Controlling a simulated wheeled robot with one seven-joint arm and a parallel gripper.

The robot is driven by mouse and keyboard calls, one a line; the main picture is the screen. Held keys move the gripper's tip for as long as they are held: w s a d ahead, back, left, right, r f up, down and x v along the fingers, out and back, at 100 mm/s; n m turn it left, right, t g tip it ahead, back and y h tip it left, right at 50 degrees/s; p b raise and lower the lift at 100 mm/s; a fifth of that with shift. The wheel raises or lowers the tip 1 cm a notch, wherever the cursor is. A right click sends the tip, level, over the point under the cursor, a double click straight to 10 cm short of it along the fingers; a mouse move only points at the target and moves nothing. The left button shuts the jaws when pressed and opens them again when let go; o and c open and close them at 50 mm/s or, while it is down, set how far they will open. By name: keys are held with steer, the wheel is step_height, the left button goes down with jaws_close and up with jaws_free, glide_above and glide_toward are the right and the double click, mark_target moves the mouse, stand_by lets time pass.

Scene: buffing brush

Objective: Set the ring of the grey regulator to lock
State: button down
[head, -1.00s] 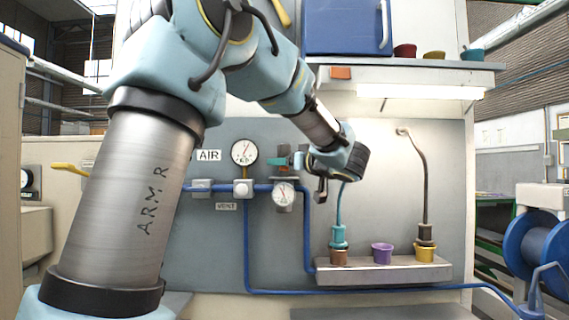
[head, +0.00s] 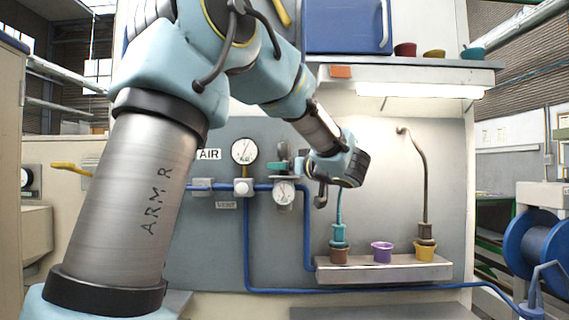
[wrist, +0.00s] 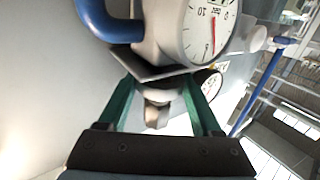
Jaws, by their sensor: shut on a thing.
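The grey regulator (head: 284,186) sits on the blue pipe of the wall panel, with a round white gauge on its front. In the wrist view its body and gauge (wrist: 208,28) fill the top, turned on their side. The regulator's pale ring (wrist: 160,96) lies between the green fingers of my gripper (wrist: 158,88), which is shut on it. In the head view my gripper (head: 281,170) reaches the top of the regulator from the right, and the ring is mostly hidden by it. No lock mark is legible.
A larger gauge (head: 244,151) and a white valve (head: 242,188) stand just left. A blue pipe (wrist: 104,22) runs close beside the regulator. A ledge (head: 385,270) with small coloured cups is below right, and a lit shelf (head: 420,72) above.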

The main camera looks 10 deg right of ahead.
steer(key=shift+f, duration=0.35)
steer(key=shift+c, duration=1.7)
jaws_free()
steer(key=shift+r, duration=0.1)
steer(key=shift+s+d, duration=0.1)
steer(key=shift+s, duration=0.05)
steer(key=b+v, duration=0.2)
steer(key=v, duration=0.8)
steer(key=shift+s, duration=0.3)
steer(key=shift+d, duration=0.1)
